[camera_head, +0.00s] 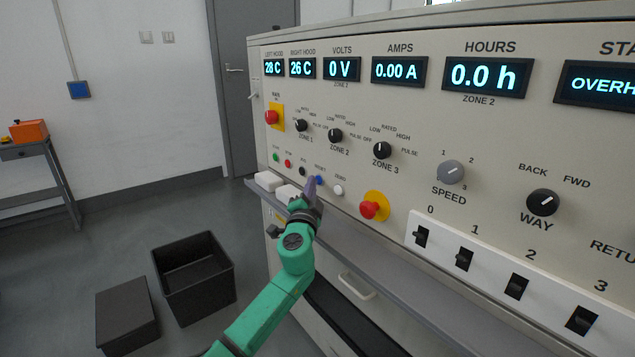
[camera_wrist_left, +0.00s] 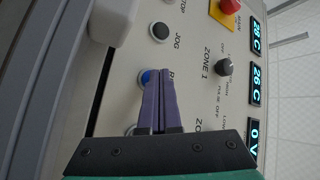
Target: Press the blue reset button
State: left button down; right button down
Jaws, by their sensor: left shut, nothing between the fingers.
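The blue reset button (camera_head: 319,180) is on the panel, in a row of small buttons below the zone knobs. It also shows in the left wrist view (camera_wrist_left: 146,76), partly covered by the purple fingers. My left gripper (camera_head: 311,182) is shut and empty, with its fingertips right at the blue button. In the left wrist view my left gripper (camera_wrist_left: 160,72) has its tips beside and over the button's edge. I cannot tell whether they touch it. My right gripper is not in view.
Near the button are a black JOG button (camera_wrist_left: 160,32) and a white button (camera_head: 338,190). A red emergency stop (camera_head: 371,209) sits to the right. A grey ledge (camera_head: 376,256) runs below the panel. A black bin (camera_head: 197,289) stands on the floor.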

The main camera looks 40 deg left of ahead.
pick_arm(q)
jog(key=shift+w, duration=0.15)
dwell(0.5)
jog(key=shift+s+a, duration=0.15)
jog(key=shift+s, duration=0.6)
jog(key=s, duration=0.1)
jog(key=s+a, duration=0.1)
jog(key=s, duration=0.2)
jog(key=shift+s+a+p, duration=0.25)
jog(key=shift+s+p, duration=0.1)
jog(key=shift+s, duration=0.05)
